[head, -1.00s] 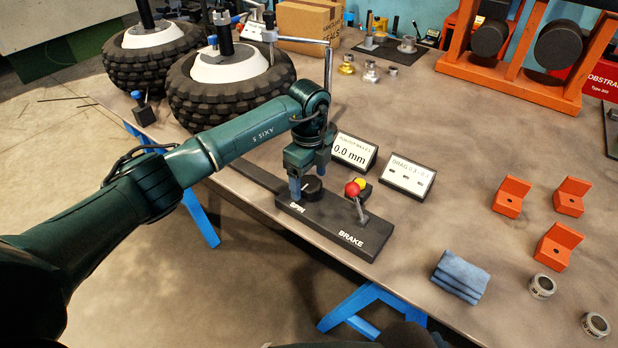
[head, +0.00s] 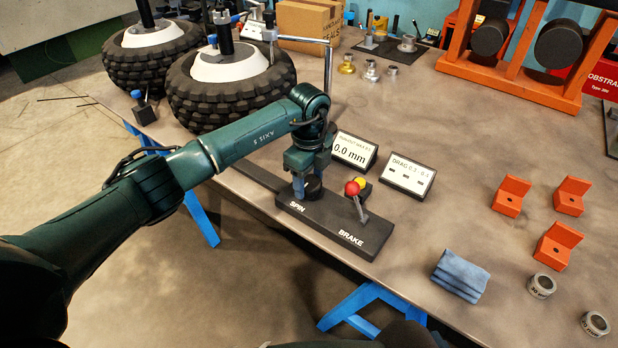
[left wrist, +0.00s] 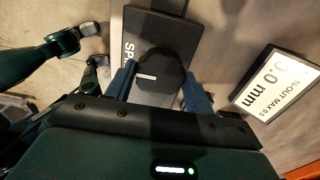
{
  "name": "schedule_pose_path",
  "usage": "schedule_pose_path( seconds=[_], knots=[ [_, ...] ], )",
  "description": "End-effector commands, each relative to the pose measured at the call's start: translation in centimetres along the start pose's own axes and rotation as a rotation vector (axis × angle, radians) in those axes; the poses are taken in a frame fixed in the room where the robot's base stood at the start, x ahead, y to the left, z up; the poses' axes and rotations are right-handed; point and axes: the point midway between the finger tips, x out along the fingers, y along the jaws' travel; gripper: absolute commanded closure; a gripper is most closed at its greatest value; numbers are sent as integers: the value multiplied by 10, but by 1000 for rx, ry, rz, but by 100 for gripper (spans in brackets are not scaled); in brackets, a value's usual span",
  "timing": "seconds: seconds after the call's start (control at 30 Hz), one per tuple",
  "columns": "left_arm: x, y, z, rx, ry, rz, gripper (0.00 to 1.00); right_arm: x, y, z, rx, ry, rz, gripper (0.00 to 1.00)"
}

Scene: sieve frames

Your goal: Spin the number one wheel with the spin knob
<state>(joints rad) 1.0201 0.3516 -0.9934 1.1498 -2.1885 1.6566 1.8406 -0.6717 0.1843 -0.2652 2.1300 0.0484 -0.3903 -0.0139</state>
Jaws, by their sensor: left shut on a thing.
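The black round spin knob (head: 313,187) stands on the dark control panel (head: 325,222) beside the word SPIN. My left gripper (head: 308,182) comes down over the knob, with its blue fingers shut on its two sides. In the left wrist view the knob (left wrist: 159,76) sits between the two fingers, its white mark pointing left. Two large black-tyred wheels with white hubs, the nearer wheel (head: 230,108) and the farther wheel (head: 148,68), stand at the table's upper left. I cannot read which is number one. My right gripper is not in view.
Behind are a 0.0 mm display (head: 354,150) and a DRAG sign (head: 408,177). Orange brackets (head: 511,196) and a blue cloth (head: 460,276) lie to the right.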

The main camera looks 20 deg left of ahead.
Motion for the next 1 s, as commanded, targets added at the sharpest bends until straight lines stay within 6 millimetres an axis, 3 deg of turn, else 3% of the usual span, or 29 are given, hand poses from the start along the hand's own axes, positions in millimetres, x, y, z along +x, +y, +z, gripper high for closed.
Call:
schedule_pose_path(
  seconds=[0.37, 1.0],
  knots=[
    [0, 0, 0, 91, -1, 0, 70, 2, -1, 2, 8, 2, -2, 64],
    [1, 0, 0, 651, -1, 0, 70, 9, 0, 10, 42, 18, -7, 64]
  ],
)
